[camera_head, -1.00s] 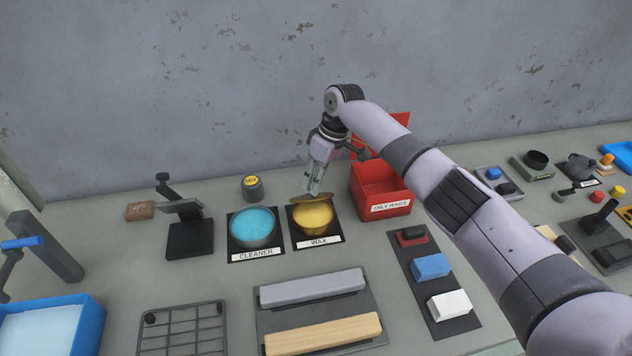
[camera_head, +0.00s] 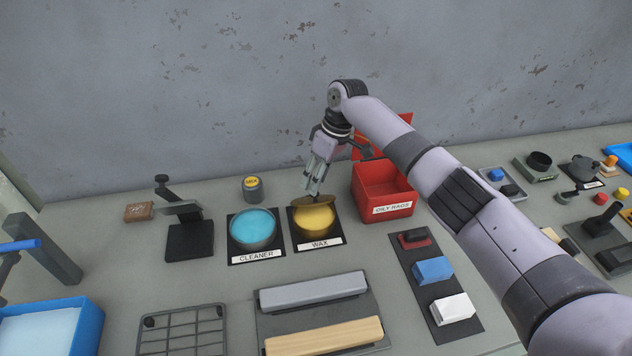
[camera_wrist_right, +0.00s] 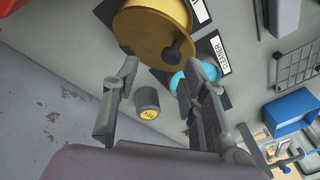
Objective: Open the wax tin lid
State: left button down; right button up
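The wax tin (camera_head: 314,221) is a round tin with yellow wax showing, on a dark mat labelled WAX. Its brown-gold lid (camera_head: 327,202) stands raised at the tin's rear edge. In the right wrist view the lid (camera_wrist_right: 150,35) is a brass disc with a dark knob (camera_wrist_right: 178,48). My right gripper (camera_head: 312,193) is just behind and above the lid. In the wrist view its fingers (camera_wrist_right: 166,68) are apart, with the knob between and slightly beyond the tips; nothing is gripped. Contact with the lid cannot be told. My left gripper is not in view.
The blue cleaner tin (camera_head: 253,229) stands left of the wax. A small dark jar (camera_head: 252,190) is behind it. The open red oily-rags box (camera_head: 383,185) is close on the right. A grey and a wooden bar (camera_head: 322,337) lie in front.

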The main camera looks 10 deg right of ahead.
jog(key=v, duration=1)
jog(key=shift+r, duration=0.1)
